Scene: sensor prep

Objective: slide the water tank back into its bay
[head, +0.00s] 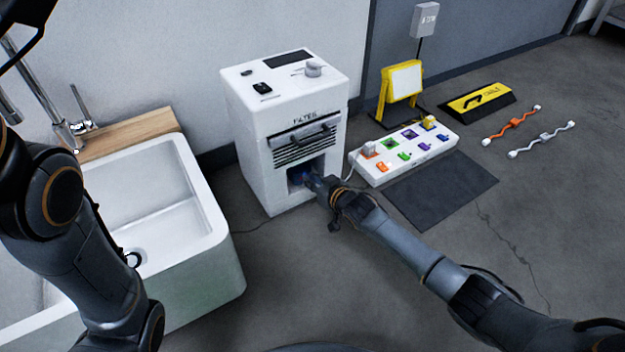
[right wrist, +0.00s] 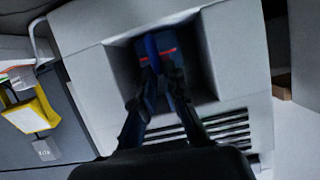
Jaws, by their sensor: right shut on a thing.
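The white machine (head: 290,130) marked "FILTER" stands on the floor beside the sink. Its low, square bay (head: 296,181) faces front. The water tank shows as a dark blue piece in that bay (head: 304,175). In the right wrist view the water tank (right wrist: 163,46) has a red line across it and sits between the bay's walls. My right gripper (head: 313,183) is at the bay's mouth, its fingers (right wrist: 161,76) shut on the tank's front. How deep the tank sits is hard to tell. My left arm is at the left; its gripper is out of view.
A white sink (head: 170,225) stands left of the machine. To the right are a white power strip (head: 405,152) with coloured switches, a dark mat (head: 440,190), a yellow work lamp (head: 402,82), a yellow-black cable ramp (head: 478,101) and two cables (head: 511,122). Open floor lies in front.

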